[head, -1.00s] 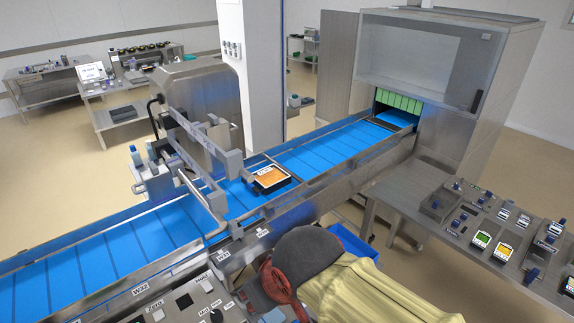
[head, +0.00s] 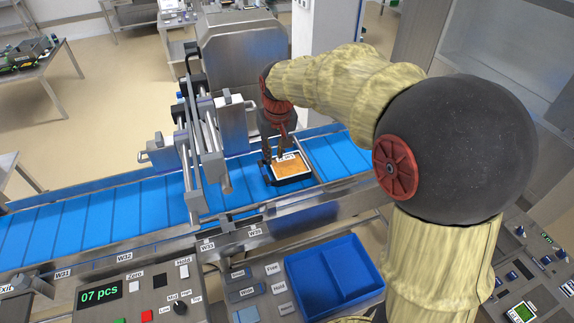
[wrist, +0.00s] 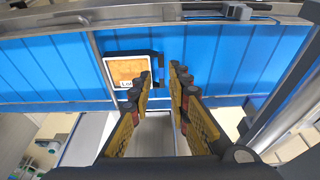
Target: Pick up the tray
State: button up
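The tray (head: 293,167) is black with an orange, white-edged top and a label. It lies flat on the blue conveyor belt (head: 107,203). My gripper (head: 273,157) is at the tray's left, far side in the head view, its fingertips partly hard to make out. In the wrist view the tray (wrist: 127,70) lies left of the gap between my fingers, with the left finger overlapping its lower right edge. My gripper (wrist: 163,76) is open there, with two dark, yellow-padded fingers and nothing between them. I cannot tell the height of the fingertips over the belt.
A metal frame (head: 205,140) spans the belt left of the tray. Metal rails (head: 75,250) edge the belt. A blue bin (head: 335,278) and a control panel (head: 155,295) reading "07 pcs" are at the front. The belt left of the frame is clear.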

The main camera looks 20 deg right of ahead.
jog(key=w+f+g+p, duration=0.1)
jog(key=w+f+p, duration=0.1)
jog(key=w+f, duration=0.65)
send_near(264, 171)
jog(key=shift+a+f+p, duration=0.1)
jog(key=shift+f+p, duration=0.3)
jog(key=shift+p, duration=0.05)
jog(key=shift+w+f, duration=0.25)
jog(key=shift+f, duration=1.05)
jog(key=shift+w+f, duration=0.25)
jog(key=shift+f, duration=1.05)
jog(key=shift+w+f, duration=0.3)
jog(key=shift+f, duration=1)
jog(key=shift+c, duration=0.8)
grip_shut()
